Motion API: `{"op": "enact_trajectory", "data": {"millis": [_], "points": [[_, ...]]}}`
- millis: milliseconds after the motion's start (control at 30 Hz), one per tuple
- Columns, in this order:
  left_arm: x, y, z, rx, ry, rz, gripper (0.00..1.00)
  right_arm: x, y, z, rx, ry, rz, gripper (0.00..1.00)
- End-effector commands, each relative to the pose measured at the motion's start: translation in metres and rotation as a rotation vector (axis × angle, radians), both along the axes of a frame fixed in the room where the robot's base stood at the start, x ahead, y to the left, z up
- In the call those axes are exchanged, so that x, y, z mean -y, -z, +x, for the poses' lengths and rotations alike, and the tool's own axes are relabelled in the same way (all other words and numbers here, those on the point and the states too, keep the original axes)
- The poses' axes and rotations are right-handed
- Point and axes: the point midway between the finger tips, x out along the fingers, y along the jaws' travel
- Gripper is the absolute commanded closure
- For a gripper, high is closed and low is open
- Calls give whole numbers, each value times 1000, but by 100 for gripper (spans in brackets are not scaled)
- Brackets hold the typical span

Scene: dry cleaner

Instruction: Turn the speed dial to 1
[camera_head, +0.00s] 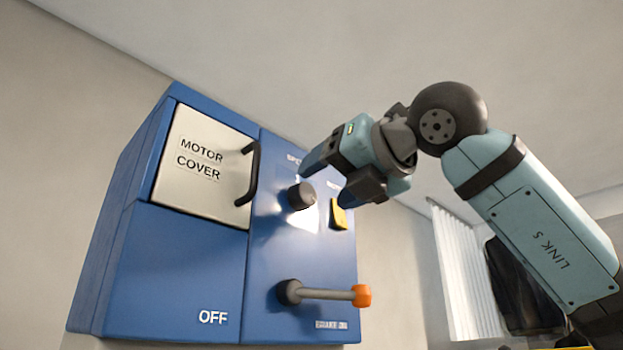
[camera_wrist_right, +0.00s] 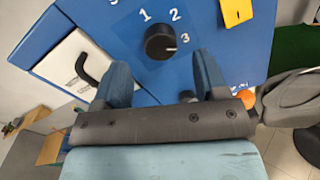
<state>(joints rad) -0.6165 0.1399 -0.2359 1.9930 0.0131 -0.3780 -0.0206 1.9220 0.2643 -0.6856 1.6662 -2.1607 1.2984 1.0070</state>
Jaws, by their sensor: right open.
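The black speed dial (camera_head: 300,196) sits on the blue front of the wall-mounted machine box (camera_head: 190,265). In the right wrist view the dial (camera_wrist_right: 160,42) has the digits 1, 2 and 3 printed around it, and its white mark points toward the 3 side. My right gripper (camera_head: 332,174) is open and empty, with its fingers toward the panel. In the right wrist view my right gripper (camera_wrist_right: 163,72) shows its two fingers spread, with the dial just beyond and between their tips, apparently untouched. My left gripper is not in view.
A motor cover (camera_head: 203,165) with a black handle is left of the dial. A yellow switch (camera_head: 339,215) is right of it, close to my lower finger. A lever with an orange knob (camera_head: 361,296) sticks out below. Dark clothing (camera_head: 520,285) hangs at the right.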

Motion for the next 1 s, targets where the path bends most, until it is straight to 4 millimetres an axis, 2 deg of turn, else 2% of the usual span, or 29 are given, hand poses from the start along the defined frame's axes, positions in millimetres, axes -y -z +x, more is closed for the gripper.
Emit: {"op": "enact_trajectory", "data": {"millis": [33, 233, 633, 667, 800, 867, 1000], "points": [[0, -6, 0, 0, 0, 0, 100, -6, -3, 7, -1, 0, 0, 34], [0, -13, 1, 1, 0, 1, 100, -23, -1, 26, 1, -1, -1, 34], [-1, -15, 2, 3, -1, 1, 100, -28, 0, 32, 2, -1, 0, 34], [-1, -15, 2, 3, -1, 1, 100, -28, 0, 32, 2, -1, 0, 38], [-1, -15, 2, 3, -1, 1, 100, -28, 0, 32, 2, -1, 0, 70], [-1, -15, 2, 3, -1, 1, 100, -28, 0, 32, 2, -1, 0, 83], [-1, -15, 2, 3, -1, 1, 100, -28, 0, 32, 2, -1, -1, 83]]}}
